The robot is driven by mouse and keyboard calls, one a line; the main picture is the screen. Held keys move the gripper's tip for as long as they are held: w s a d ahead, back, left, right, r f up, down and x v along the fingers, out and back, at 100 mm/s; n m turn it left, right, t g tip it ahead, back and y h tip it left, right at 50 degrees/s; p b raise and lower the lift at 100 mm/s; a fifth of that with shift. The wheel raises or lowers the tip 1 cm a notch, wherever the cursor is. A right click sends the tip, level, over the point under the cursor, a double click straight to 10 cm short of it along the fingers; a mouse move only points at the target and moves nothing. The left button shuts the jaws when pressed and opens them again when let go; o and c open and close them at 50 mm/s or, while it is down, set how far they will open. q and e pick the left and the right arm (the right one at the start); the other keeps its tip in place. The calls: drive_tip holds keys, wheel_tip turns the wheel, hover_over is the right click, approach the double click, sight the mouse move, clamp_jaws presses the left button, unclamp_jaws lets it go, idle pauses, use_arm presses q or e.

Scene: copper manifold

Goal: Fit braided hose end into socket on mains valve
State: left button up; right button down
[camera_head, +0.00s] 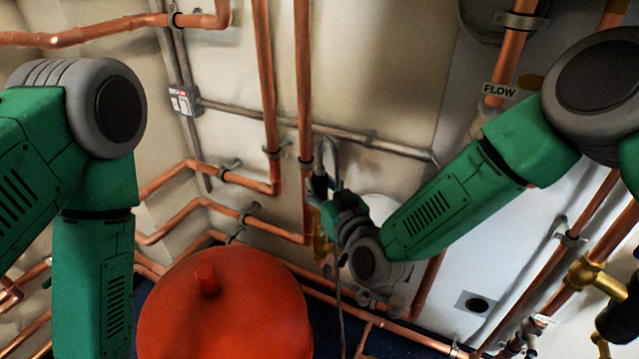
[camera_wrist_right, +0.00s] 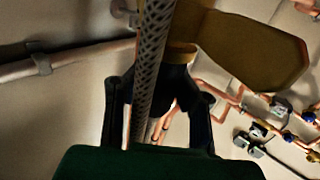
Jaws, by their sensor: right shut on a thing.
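The braided hose (camera_head: 335,150) makes a grey loop above my right gripper and hangs down past it. In the right wrist view the braid (camera_wrist_right: 150,60) runs close to the camera, across the left side of the gripper. My right gripper (camera_head: 318,188) is shut on the hose near its end; the grip itself is partly hidden. In the wrist view its dark fingers (camera_wrist_right: 168,85) stand either side of a dark part below a brass piece (camera_wrist_right: 255,50). Brass fittings (camera_head: 320,245) show just below the gripper in the head view. I cannot make out the socket. My left gripper is out of view.
A large red vessel (camera_head: 225,315) stands low in the middle. Copper pipes (camera_head: 305,80) run up the wall left of the gripper, and others cross low down. A grey conduit (camera_head: 280,127) crosses the wall. A brass valve (camera_head: 588,272) sits at the right.

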drive_tip(key=shift+f, duration=0.25)
drive_tip(key=c, duration=1.3)
unclamp_jaws()
drive_tip(key=shift+s, duration=0.1)
drive_tip(key=v, duration=1.1)
drive_tip(key=shift+s+d, duration=0.25)
drive_tip(key=shift+s, duration=0.05)
